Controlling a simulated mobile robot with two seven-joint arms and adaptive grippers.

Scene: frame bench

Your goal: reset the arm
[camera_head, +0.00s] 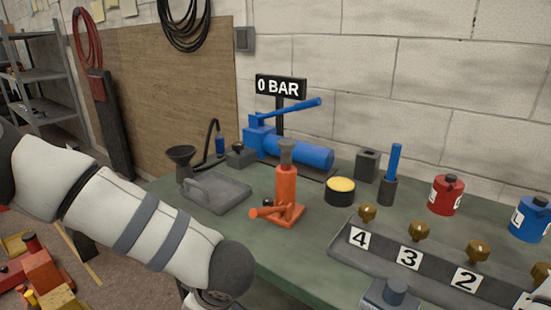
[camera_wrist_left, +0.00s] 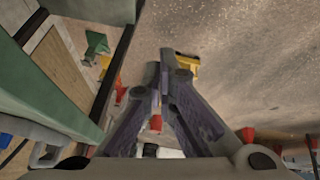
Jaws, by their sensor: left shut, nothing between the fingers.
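My left arm (camera_head: 130,215) comes in from the left in the head view and hangs down past the bench's front edge, with its lower end cut off by the frame. My left gripper (camera_wrist_left: 160,75) shows in the left wrist view. Its two dark fingers meet at the tips, shut and empty, over the floor beside the bench. My right arm and gripper do not show in either view.
The green bench (camera_head: 290,255) holds an orange jack (camera_head: 287,190), a blue pump (camera_head: 300,152), a grey tray (camera_head: 232,193), a yellow-topped tin (camera_head: 340,190), a red can (camera_head: 446,194) and a numbered rack (camera_head: 385,258). Red and yellow items (camera_head: 35,270) lie at lower left.

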